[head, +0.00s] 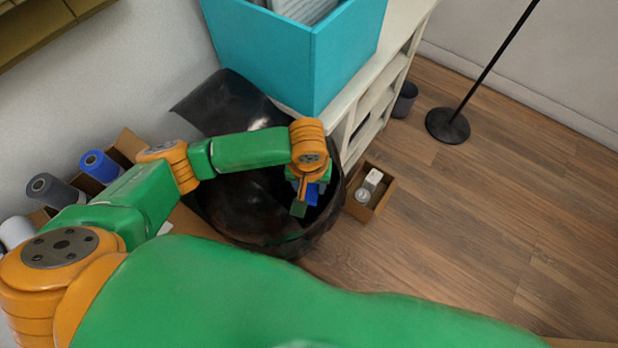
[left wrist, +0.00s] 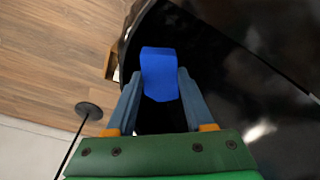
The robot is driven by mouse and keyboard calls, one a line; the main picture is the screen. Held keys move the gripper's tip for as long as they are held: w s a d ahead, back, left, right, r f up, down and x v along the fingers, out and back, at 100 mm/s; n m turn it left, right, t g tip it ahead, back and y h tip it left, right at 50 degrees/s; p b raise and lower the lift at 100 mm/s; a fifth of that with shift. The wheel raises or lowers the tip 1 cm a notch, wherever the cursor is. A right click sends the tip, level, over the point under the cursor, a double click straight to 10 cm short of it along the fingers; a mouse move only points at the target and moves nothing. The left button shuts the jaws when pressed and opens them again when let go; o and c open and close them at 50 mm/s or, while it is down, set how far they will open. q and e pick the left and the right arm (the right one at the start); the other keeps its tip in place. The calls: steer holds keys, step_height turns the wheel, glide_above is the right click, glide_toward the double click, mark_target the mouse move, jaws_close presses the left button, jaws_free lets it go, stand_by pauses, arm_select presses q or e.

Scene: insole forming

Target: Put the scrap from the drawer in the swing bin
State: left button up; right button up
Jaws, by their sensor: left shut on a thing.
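My left gripper (head: 305,200) is shut on a blue piece of scrap (head: 312,194). In the left wrist view the blue scrap (left wrist: 160,73) sits between the two fingertips of the gripper (left wrist: 160,85). The black swing bin (head: 240,208) stands below the gripper, with its glossy dark lid (head: 232,103) tilted up at the back. The gripper and scrap are over the bin's dark opening; how deep they reach is hard to tell. The bin's dark inside also fills much of the left wrist view (left wrist: 225,90). The drawer and my right gripper are not in view.
A white shelf unit (head: 395,65) with a teal box (head: 335,60) stands behind the bin. A small open carton (head: 378,207) sits right of the bin. Spools (head: 100,166) stand in a box at left. A lamp base (head: 447,125) is at right; the wooden floor between is clear.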

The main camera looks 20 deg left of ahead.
arm_select(q)
steer(key=shift+f, duration=0.65)
steer(key=o, duration=1.4)
steer(key=shift+r, duration=0.1)
steer(key=shift+c, duration=0.2)
steer(key=r, duration=0.2)
steer(key=r+p, duration=0.1)
steer(key=r, duration=0.1)
steer(key=r+p, duration=0.1)
steer(key=r, duration=0.1)
steer(key=shift+s+d+r, duration=0.1)
steer(key=shift+s, duration=0.25)
steer(key=shift+s+r, duration=0.1)
steer(key=shift+r, duration=0.35)
steer(key=shift+f, duration=0.1)
